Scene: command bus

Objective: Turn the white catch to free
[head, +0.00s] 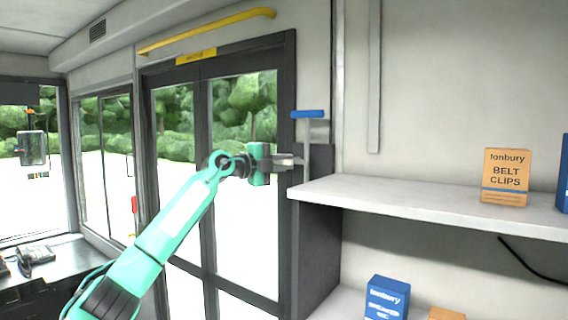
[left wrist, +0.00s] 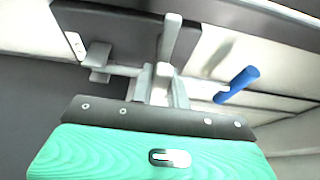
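A pale upright stem with a blue crossbar (head: 307,114) stands by the door's right edge, next to a dark panel. My left gripper (head: 298,161) reaches right to this stem at mid-height. In the left wrist view, a pale lever (left wrist: 171,38), which looks like the white catch, rises just beyond the left gripper's fingers (left wrist: 159,88). A pale bar runs across there, with the blue grip (left wrist: 237,85) at its right. The fingers are close around or against the pale parts; I cannot tell whether they grip. My right gripper is out of view.
A white shelf (head: 420,203) juts out right of the gripper, bearing an orange belt clips box (head: 506,177). A blue box (head: 387,297) stands below. The dark-framed glass door (head: 204,175) is behind my left arm. A yellow rail (head: 210,31) runs above it.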

